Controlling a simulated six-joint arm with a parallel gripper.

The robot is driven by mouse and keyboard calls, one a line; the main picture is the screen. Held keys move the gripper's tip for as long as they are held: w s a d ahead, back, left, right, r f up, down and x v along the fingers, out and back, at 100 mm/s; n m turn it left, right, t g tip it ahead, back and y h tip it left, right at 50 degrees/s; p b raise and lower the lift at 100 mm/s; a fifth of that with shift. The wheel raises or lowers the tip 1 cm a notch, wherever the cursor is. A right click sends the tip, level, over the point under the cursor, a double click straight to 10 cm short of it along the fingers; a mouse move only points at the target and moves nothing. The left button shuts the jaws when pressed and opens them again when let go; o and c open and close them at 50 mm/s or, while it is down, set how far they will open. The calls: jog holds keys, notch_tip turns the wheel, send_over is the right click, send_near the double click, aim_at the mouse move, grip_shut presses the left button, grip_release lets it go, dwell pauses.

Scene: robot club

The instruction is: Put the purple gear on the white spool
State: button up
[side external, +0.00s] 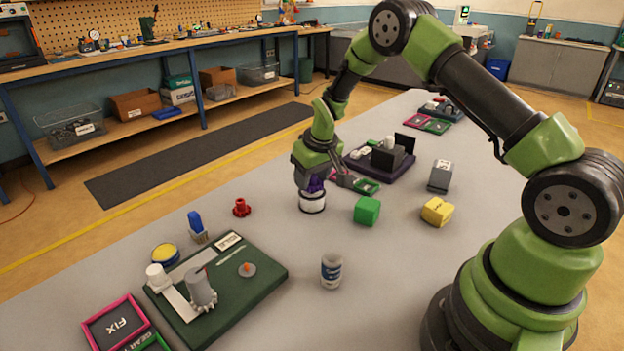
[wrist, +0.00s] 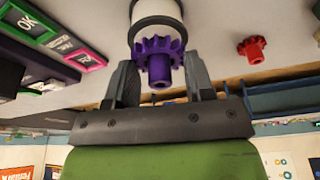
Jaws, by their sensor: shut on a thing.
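The purple gear (side external: 316,184) is held by my gripper (side external: 318,180) directly over the white spool (side external: 312,204), which stands upright on the grey table. In the wrist view the purple gear (wrist: 158,50) has its teeth against the dark-rimmed end of the white spool (wrist: 157,10), lined up with it. Whether it rests fully on the spool or hovers just above, I cannot tell. My gripper's fingers (wrist: 160,82) are on either side of the gear, shut on it. The fingers hide part of the gear in the side view.
A green cube (side external: 367,211) and a yellow block (side external: 437,211) stand right of the spool. A red gear piece (side external: 241,207) lies to its left. A purple tray (side external: 402,170) is behind.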

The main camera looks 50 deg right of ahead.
jog(key=shift+f, duration=0.5)
jog(key=o, duration=0.9)
jog(key=shift+f, duration=0.15)
jog(key=s+a+v, duration=0.1)
jog(key=a+v, duration=0.2)
jog(key=v, duration=1.7)
jog(key=s+a+r+t+y, duration=0.1)
jog(key=s+a+r, duration=0.1)
jog(key=s, duration=0.4)
jog(key=s+a+r+m+t, duration=0.1)
jog(key=s+a+r, duration=0.2)
jog(key=s, duration=0.4)
jog(key=s+a+r+t+y, duration=0.1)
jog(key=s+a+r+t, duration=0.1)
jog(key=s, duration=0.4)
jog(key=shift+s+a+r+m+y, duration=0.1)
jog(key=shift+s+a+m+y, duration=0.1)
jog(key=shift+a, duration=0.25)
jog(key=shift+s+a+r+m+y, duration=0.1)
jog(key=shift+s+a+m, duration=0.1)
jog(key=shift+a, duration=0.25)
